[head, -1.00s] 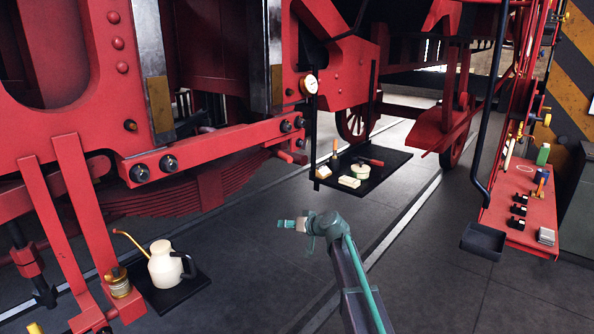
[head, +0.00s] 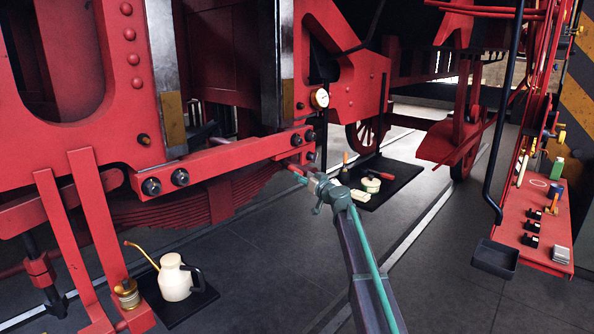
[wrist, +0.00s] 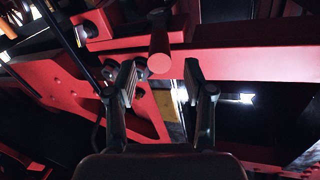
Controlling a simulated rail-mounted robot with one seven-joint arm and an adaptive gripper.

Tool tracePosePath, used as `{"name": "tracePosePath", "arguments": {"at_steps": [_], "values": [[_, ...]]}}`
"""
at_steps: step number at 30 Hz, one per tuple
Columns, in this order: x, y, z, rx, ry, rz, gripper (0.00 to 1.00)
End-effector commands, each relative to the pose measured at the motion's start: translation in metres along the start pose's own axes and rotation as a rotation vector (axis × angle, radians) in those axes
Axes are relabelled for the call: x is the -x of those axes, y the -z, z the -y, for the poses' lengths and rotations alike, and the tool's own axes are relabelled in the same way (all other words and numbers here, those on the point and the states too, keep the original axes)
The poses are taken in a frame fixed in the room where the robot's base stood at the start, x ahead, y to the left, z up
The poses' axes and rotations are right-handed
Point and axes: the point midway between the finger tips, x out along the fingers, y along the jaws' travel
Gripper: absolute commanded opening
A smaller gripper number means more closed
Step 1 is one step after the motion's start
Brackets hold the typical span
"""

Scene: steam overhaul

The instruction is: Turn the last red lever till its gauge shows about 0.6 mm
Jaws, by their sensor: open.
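The red lever (wrist: 159,58) is a short round bar, seen nearly end-on in the wrist view. Its tip lies ahead of the gap between my fingers, apart from both. My gripper (wrist: 162,84) is open and empty, with one finger on each side of that gap. In the head view my gripper (head: 296,170) is just below the right end of the red beam, and it largely hides the lever. The round white gauge (head: 320,98) is above and to the right of my gripper. Its reading is too small to make out.
A red beam (head: 225,156) with dark bolts runs beside my gripper. A black mat (head: 398,182) with small items lies on the floor behind my arm. A cream oil can (head: 174,279) stands at the lower left. A red tool shelf (head: 520,255) is at the right. The middle floor is clear.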

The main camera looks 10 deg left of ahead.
Motion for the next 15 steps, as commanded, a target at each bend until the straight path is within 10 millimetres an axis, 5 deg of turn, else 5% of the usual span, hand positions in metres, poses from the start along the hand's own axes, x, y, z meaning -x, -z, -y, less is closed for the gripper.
{"name": "tracePosePath", "arguments": {"at_steps": [6,15], "values": [[-0.041,0.003,-0.001,0.000,0.001,0.001,0.53],[-0.058,0.000,0.000,-0.001,0.000,0.000,0.53]]}}
